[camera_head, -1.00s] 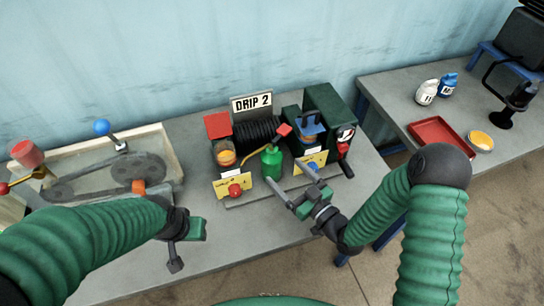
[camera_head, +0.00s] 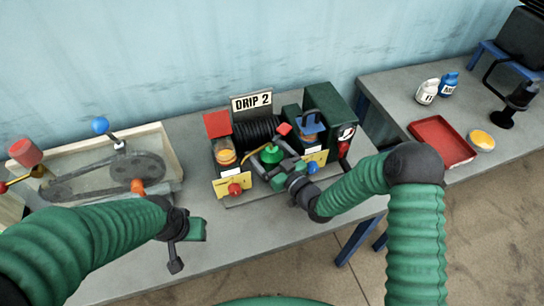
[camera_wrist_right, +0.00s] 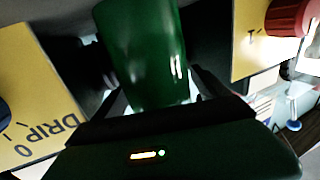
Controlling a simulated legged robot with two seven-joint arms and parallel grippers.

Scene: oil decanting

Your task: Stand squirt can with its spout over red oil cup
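The green squirt can (camera_head: 271,154) stands upright in the middle of the drip station, between its two cups. The red oil cup (camera_head: 226,158), with orange oil, is at the left under a raised red lid (camera_head: 217,124). My right gripper (camera_head: 274,163) has one finger on each side of the can. In the right wrist view the can's body (camera_wrist_right: 145,60) fills the space between the dark fingers (camera_wrist_right: 152,88), with narrow gaps seeming to show beside it. The can's lower part is hidden in the head view. My left gripper (camera_head: 176,250) hangs away from the station; its opening is unclear.
A blue-lidded cup (camera_head: 309,133) stands right of the can. Yellow plates with a red knob (camera_head: 235,189) and a blue knob (camera_head: 313,168) front the station. A belt-and-pulley tray (camera_head: 90,172) lies left. A red tray (camera_head: 442,141) and bottles (camera_head: 427,91) are on the right table.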

